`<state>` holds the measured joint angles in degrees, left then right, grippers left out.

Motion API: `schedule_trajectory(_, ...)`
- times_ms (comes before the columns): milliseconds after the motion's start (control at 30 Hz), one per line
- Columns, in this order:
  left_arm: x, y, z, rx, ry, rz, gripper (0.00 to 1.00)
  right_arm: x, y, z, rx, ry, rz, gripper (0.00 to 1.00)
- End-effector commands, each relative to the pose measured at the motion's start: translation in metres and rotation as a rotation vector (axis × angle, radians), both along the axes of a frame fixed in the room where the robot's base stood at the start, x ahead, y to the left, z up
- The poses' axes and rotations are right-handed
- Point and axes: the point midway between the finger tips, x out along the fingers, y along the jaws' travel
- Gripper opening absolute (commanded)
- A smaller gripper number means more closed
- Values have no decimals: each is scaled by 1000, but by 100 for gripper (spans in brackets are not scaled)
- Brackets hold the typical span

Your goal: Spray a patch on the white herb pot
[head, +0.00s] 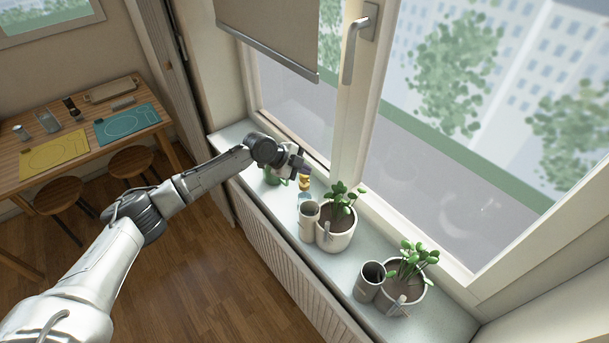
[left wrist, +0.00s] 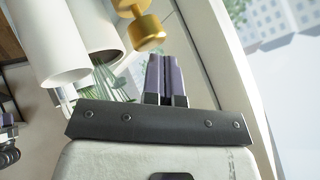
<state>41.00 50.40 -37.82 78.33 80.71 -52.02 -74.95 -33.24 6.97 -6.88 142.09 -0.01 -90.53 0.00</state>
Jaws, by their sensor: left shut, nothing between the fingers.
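My left gripper (head: 300,170) is shut and empty, close above and beside that gold top. A dark, purplish part at that view's left edge may be my right gripper.
A green object (head: 272,177) is partly hidden by my left arm. The window frame (head: 350,100) rises behind the sill. A wooden table (head: 90,140) stands far left.

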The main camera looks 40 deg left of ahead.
Motion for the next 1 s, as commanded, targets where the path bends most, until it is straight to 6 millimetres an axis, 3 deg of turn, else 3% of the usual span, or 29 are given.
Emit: schedule_trajectory(1000, 0, 0, -6, 0, 1, -1, 0, 0, -1, -4, -4, 0, 3, 43)
